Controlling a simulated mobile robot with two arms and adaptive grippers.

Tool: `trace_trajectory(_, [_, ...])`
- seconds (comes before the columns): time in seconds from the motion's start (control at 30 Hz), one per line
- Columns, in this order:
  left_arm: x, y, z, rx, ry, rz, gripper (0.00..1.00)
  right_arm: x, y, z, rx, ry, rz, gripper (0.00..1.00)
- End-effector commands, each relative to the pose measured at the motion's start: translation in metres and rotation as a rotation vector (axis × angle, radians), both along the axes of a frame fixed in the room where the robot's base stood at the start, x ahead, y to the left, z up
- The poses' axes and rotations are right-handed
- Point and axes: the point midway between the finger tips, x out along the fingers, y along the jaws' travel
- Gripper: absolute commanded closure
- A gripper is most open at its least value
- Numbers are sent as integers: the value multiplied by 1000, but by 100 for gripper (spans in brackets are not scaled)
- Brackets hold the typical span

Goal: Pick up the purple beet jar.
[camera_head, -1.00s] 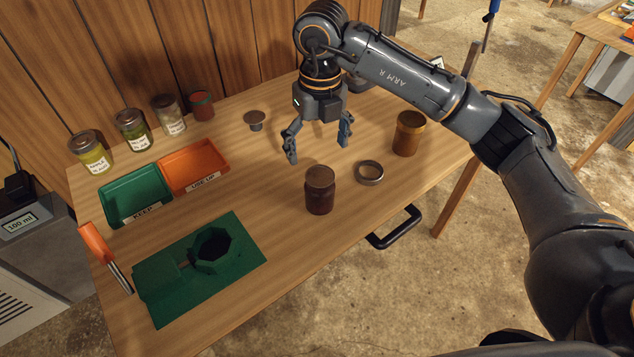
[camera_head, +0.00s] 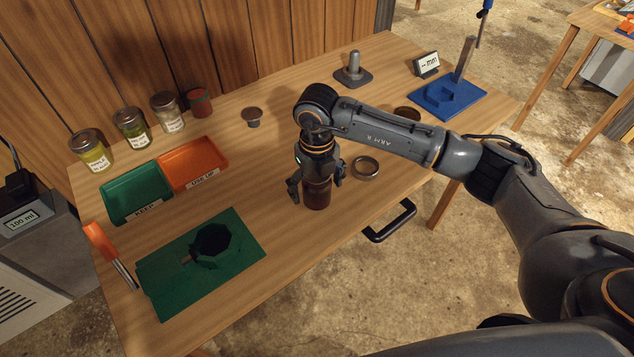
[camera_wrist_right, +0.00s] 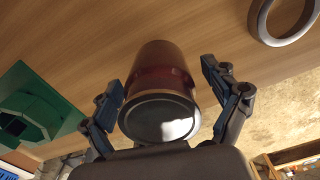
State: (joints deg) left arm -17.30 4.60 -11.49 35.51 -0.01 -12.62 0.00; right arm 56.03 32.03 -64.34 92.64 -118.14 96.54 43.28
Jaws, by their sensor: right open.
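The purple beet jar (camera_head: 317,194) is dark purple-red and stands upright on the table near its front edge. Its lid is hidden by my gripper in the head view, but the lid (camera_wrist_right: 158,118) shows in the right wrist view. My right gripper (camera_head: 316,190) is directly above the jar, pointing down, with its fingers on either side of it. In the right wrist view the open fingers (camera_wrist_right: 168,90) flank the jar, with a visible gap on the right side. The left gripper is not in view.
A metal ring (camera_head: 366,168) lies just right of the jar. A green mat with an octagonal holder (camera_head: 212,245) is at front left. Green (camera_head: 135,192) and orange (camera_head: 193,165) trays lie behind it. Several jars line the back left. A blue stand (camera_head: 447,97) is at far right.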

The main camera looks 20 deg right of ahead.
Motion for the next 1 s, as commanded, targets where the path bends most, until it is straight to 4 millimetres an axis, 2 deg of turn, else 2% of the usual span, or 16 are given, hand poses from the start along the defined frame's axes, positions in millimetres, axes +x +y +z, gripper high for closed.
trace_trajectory(0.1, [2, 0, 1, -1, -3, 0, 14, 0, 0, -7, -1, 0, 1, 12])
trace_trajectory(0.3, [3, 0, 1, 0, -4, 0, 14, 0, 0, -7, 0, -1, 1, 12])
trace_trajectory(0.67, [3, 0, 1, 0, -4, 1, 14, 0, 0, -7, 0, -1, 1, 86])
trace_trajectory(0.7, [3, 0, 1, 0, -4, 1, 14, 1, 0, -6, 0, -2, 1, 88])
trace_trajectory(1.0, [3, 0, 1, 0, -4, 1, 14, 1, 0, -3, 0, -3, 0, 88])
